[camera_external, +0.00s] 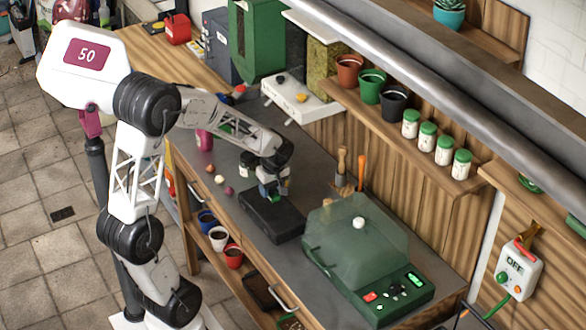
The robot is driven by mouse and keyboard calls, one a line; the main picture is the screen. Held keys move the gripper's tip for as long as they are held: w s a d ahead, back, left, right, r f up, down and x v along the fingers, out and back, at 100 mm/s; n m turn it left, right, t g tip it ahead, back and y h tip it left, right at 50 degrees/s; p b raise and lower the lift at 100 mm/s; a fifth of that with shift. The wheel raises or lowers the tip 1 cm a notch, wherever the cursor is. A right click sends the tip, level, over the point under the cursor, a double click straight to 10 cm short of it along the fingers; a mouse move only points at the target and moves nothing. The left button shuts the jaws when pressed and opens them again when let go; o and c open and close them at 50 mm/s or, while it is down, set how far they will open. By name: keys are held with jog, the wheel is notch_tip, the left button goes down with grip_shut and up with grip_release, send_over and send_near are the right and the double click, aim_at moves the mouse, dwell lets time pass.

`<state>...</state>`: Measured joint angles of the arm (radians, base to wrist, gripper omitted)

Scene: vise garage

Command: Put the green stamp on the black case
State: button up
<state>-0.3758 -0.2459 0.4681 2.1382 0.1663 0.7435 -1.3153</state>
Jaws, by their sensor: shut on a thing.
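The black case (272,222) lies flat and closed on the grey workbench, left of the green machine with the clear cover. My gripper (273,192) points down over the far left part of the case. It is shut on the green stamp (263,188), a small green piece at the fingers. The stamp is partly hidden by the fingers, and I cannot tell whether it touches the case lid or is held just above it.
The green machine (345,255) stands close on the right of the case. A small jar (246,166) and several small round items (219,179) are on the bench to the left. A holder with tools (342,182) stands at the back wall, under a shelf of pots (370,86).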

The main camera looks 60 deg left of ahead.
aim_at(272, 192)
jog(key=shift+f, duration=1.75)
jog(key=shift+f, duration=0.1)
jog(key=o, duration=0.9)
jog(key=r, duration=0.4)
jog(key=d+r, duration=0.1)
jog(key=r, duration=0.7)
jog(key=shift+d, duration=0.25)
jog(key=shift+d+r, duration=0.1)
